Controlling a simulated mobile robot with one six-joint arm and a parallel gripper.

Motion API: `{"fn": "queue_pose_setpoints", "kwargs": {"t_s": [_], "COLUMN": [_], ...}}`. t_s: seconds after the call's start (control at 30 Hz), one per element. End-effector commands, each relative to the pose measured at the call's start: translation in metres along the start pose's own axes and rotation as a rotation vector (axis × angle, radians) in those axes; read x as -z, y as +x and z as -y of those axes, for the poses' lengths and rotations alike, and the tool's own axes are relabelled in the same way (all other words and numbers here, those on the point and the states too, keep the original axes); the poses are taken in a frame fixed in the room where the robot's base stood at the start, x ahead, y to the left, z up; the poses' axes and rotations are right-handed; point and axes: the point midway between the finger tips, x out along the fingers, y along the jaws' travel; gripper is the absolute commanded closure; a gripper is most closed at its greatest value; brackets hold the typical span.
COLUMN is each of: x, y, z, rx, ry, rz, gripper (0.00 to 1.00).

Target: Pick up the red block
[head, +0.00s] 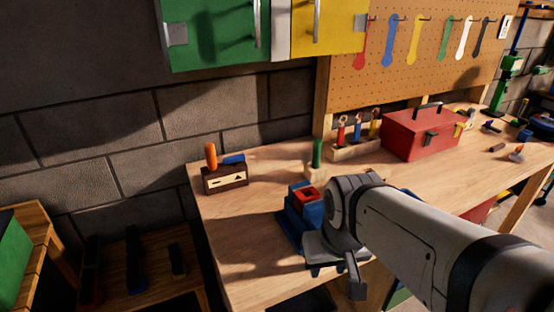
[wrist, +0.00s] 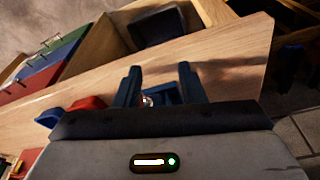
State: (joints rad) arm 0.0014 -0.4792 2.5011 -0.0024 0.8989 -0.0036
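A red block-like piece with a dark square opening (head: 307,194) sits in or on a blue fixture (head: 290,226) on the workbench in the head view. I cannot tell how deep it sits. My gripper (wrist: 158,82) is open, its two dark fingers apart over the bench in the wrist view. A dark blue part with a small shiny round piece (wrist: 148,100) shows between the finger bases; I see nothing clamped. In the head view my gripper is just right of and nearer than the fixture, which my arm partly hides. A red shape (wrist: 88,103) shows left of the fingers; I cannot tell what it is.
On the bench (head: 245,262) stand a dark wooden holder (head: 225,180) with an orange handle, a green upright piece (head: 317,153), a tool rack (head: 354,150) and a red toolbox (head: 420,134). The bench's left front is clear. Cabinets (head: 210,35) hang above.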

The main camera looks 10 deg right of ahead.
Motion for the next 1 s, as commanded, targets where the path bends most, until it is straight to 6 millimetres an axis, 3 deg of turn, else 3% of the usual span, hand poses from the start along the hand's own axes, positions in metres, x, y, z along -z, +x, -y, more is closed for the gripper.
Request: {"fn": "queue_pose_setpoints", "kwargs": {"t_s": [0.27, 0.47, 0.57, 0.77, 0.9, 1.0], "x": [0.000, 0.016, 0.043, 0.122, 0.172, 0.198], "y": [0.000, -0.010, -0.022, -0.038, -0.035, -0.028], "z": [0.000, 0.000, -0.002, -0.004, -0.005, -0.006], "rx": [0.000, 0.000, -0.001, 0.008, 0.019, 0.026], "ry": [0.000, -0.017, -0.041, -0.143, -0.213, -0.253], "rz": [-0.001, 0.014, 0.040, 0.113, 0.162, 0.187], "gripper": [0.64, 0.47, 0.39, 0.24, 0.24, 0.24]}}
